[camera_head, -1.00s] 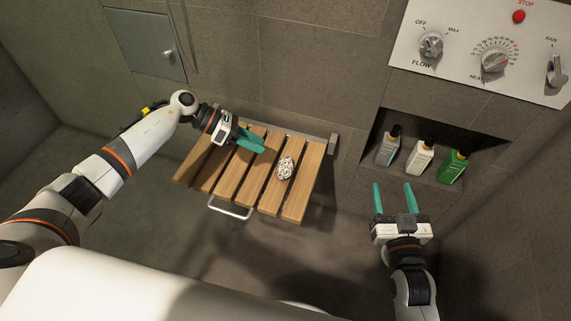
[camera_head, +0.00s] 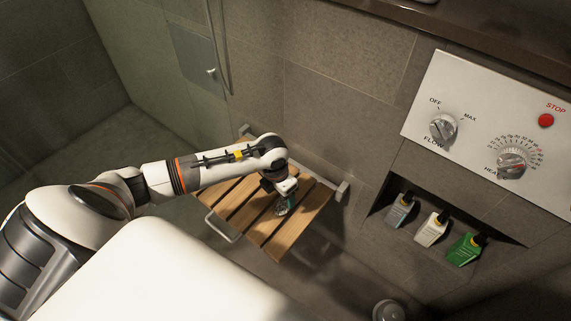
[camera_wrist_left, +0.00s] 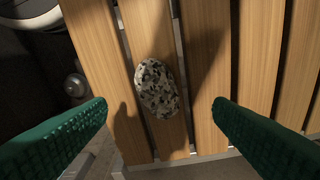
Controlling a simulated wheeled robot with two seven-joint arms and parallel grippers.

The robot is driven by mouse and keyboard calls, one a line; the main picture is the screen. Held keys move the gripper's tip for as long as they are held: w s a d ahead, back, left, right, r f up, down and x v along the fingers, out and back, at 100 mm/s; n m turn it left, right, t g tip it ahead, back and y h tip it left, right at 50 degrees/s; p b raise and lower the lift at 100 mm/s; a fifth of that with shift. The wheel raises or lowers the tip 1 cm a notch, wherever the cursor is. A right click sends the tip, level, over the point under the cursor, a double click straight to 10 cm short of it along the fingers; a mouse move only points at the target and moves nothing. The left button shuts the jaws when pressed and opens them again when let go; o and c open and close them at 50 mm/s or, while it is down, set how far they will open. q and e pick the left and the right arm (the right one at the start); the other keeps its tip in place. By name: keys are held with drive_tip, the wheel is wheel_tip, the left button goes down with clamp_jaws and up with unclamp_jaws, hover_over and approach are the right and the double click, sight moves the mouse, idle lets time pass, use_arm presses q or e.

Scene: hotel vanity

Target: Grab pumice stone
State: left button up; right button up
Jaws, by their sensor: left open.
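The pumice stone is a speckled black-and-white oval lying on the slatted wooden seat. In the left wrist view the pumice stone (camera_wrist_left: 158,88) rests on a slat between the open fingers, apart from both. In the head view the pumice stone (camera_head: 281,209) is mostly hidden by my left gripper (camera_head: 287,203), which points down over it. My right gripper is not in view.
The wooden slatted seat (camera_head: 290,234) is fixed to the tiled wall, with a metal handle (camera_head: 222,228) in front. A control panel (camera_head: 480,130) is above.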

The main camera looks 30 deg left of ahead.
sight(284, 203)
use_arm(q)
drive_tip(key=f, duration=0.4)
drive_tip(key=f+b, duration=0.1)
drive_tip(key=shift+w+d+f, duration=0.2)
drive_tip(key=shift+w+f, duration=0.1)
drive_tip(key=shift+f, duration=0.35)
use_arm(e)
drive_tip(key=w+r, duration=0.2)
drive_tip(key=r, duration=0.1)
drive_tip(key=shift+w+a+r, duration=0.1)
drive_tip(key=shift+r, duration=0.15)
use_arm(q)
drive_tip(key=shift+c, duration=0.6)
drive_tip(key=c, duration=1.1)
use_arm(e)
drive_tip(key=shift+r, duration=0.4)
